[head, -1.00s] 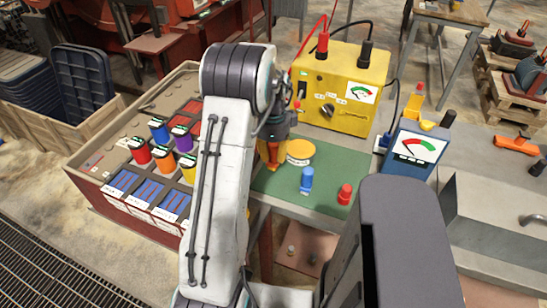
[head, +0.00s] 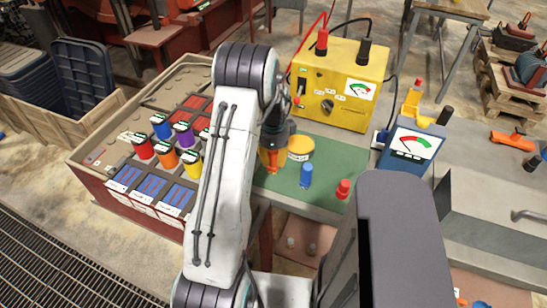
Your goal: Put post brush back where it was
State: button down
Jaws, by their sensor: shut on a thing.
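My gripper (head: 271,148) is partly hidden behind my white arm link, above the left part of the green mat (head: 325,152). It is shut on a small orange thing, which I take to be the post brush (head: 269,162). The brush points down, low over the mat beside a round yellow-lidded tin (head: 300,147). Whether its lower end touches the mat cannot be told.
A blue-topped post (head: 306,175) and a red-topped one (head: 343,188) stand on the mat. A yellow meter box (head: 335,85) and a blue meter (head: 410,143) stand behind and right. A battery case (head: 95,172) with several coloured caps stands left.

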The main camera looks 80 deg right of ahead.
jog(key=shift+f, duration=0.1)
jog(key=c, duration=1.1)
grip_release()
jog(key=shift+o, duration=0.2)
